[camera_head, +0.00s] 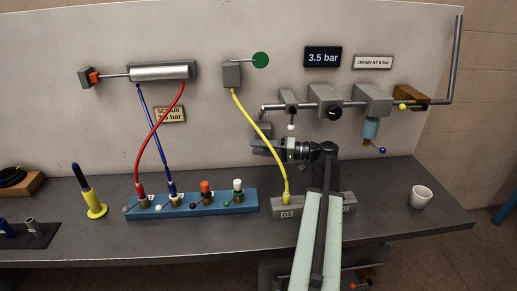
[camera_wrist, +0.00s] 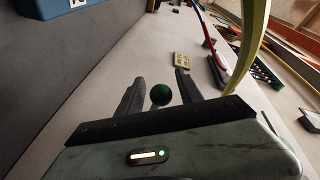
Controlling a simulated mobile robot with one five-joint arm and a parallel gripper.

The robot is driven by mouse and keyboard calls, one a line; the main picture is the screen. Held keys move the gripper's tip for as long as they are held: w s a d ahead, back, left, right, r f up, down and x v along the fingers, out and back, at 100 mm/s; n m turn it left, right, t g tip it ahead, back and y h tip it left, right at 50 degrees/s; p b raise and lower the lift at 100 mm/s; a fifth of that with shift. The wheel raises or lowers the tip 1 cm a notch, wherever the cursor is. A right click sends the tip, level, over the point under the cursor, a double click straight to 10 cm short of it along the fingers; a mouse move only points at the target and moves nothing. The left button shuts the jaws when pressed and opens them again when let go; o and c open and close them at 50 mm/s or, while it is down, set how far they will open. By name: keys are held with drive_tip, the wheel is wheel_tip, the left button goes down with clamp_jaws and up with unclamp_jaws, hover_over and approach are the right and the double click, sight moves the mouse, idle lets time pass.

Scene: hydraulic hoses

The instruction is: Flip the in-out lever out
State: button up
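My gripper (camera_head: 258,147) points left in front of the wall, right by the yellow hose. In the wrist view its two dark fingers (camera_wrist: 159,88) stand apart. I see no matching ball at the gripper in the head view, where the gripper and hose cover that spot. No readable in-out marking shows, so I cannot tell for certain which lever is the in-out one.
The yellow hose (camera_head: 249,118) runs down past my gripper to a grey block (camera_head: 315,207) on the bench. A blue manifold (camera_head: 216,207) with small ball levers stands below left. A pipe assembly (camera_head: 325,101) is above right.

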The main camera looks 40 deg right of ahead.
drive_tip(key=shift+a, duration=0.1)
drive_tip(key=v, duration=0.7)
drive_tip(key=shift+s+d, duration=0.25)
drive_tip(key=shift+f, duration=0.1)
